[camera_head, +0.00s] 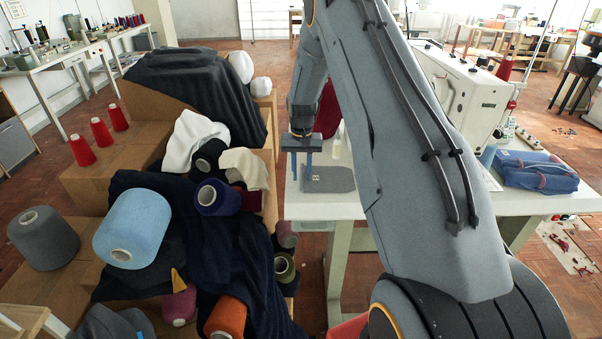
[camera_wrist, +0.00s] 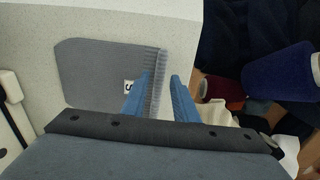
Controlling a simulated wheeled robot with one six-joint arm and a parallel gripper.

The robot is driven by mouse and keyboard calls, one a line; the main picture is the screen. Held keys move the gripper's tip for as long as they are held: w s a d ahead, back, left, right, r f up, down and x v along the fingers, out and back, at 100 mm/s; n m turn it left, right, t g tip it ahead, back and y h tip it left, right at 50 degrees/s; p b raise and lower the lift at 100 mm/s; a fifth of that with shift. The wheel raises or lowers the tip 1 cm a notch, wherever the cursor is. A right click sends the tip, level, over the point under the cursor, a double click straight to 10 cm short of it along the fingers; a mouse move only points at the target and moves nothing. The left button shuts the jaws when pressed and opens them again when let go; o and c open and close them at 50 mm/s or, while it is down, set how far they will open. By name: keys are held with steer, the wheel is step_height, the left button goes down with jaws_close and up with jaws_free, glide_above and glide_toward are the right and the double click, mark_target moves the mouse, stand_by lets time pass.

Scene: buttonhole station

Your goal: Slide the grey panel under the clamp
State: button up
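The grey panel (camera_head: 337,183) lies flat near the left end of the white table. In the wrist view the panel (camera_wrist: 95,70) shows a ribbed strip along its right edge and a small white label with a dark mark. My gripper (camera_head: 301,178) points down at the panel's left end in the head view. In the wrist view my gripper's blue fingers (camera_wrist: 162,78) are apart, one on each side of the ribbed edge. I cannot tell whether they touch it. The white sewing machine (camera_head: 455,95) stands to the right; its clamp is hidden behind my arm.
A folded blue garment (camera_head: 535,170) lies on the table (camera_head: 440,203) at the right. Left of the table is a heap of boxes, dark cloth and yarn cones, with a blue cone (camera_head: 217,197) close by. A small bottle (camera_head: 337,140) stands behind the panel.

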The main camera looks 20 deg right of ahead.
steer(key=shift+f+b, duration=0.3)
steer(key=shift+f, duration=0.6)
steer(key=shift+c, duration=0.3)
stand_by(0.6)
jaws_close()
steer(key=shift+r, duration=0.15)
steer(key=shift+r+p, duration=0.9)
steer(key=shift+r, duration=1.55)
steer(key=shift+a, duration=0.1)
